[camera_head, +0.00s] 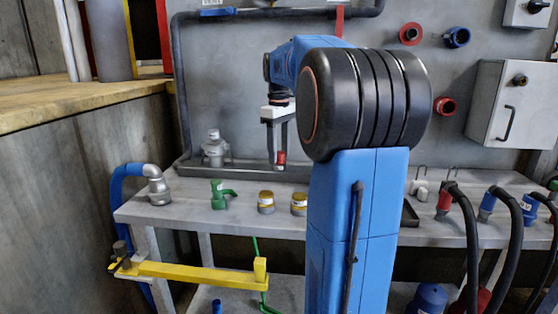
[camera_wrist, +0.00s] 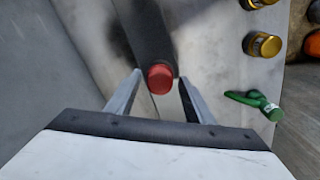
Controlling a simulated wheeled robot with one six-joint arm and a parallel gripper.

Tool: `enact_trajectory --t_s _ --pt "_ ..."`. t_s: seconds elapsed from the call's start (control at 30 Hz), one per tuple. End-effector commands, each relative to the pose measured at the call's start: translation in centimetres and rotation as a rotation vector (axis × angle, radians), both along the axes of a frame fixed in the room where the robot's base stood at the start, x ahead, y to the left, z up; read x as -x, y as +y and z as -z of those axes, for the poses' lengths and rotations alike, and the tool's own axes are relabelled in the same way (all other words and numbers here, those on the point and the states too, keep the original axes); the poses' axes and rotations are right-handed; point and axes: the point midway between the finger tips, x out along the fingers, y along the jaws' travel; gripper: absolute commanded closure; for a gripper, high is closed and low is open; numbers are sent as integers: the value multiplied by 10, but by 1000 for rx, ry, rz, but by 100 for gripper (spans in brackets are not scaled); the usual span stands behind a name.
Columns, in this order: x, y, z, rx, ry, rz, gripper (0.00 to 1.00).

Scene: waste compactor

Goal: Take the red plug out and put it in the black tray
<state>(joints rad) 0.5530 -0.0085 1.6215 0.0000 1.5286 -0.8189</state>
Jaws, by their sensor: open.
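The red plug (camera_head: 281,157) shows at the fingertips of my gripper (camera_head: 277,162), near the back of the grey bench. In the wrist view the round red end of the plug (camera_wrist: 160,79) lies between the two spread fingertips, with a gap visible on the left side. My gripper (camera_wrist: 160,82) is open and points down. A long dark tray (camera_head: 240,168) runs along the back of the bench. In the wrist view a dark strip (camera_wrist: 148,35) lies under the plug. I cannot tell whether the plug touches it. My arm hides part of the bench.
A grey metal fitting (camera_head: 214,148) stands at the back left. A green valve (camera_head: 222,194) and two brass caps (camera_head: 267,202) (camera_head: 299,203) stand in front of the tray. Another dark tray edge (camera_head: 410,214) shows right of my arm. Hoses with red and blue connectors (camera_head: 446,201) are on the right.

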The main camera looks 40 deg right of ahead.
Motion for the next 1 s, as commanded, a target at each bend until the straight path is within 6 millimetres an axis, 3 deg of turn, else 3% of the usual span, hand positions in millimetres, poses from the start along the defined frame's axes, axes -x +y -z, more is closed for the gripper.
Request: enact_trajectory --t_s 0.2,0.43,0.8,1.0 --pt "0 0 0 0 0 180 52" --pt "0 0 0 0 0 275 52" --pt "0 0 0 0 0 620 52" --pt "0 0 0 0 0 689 52"
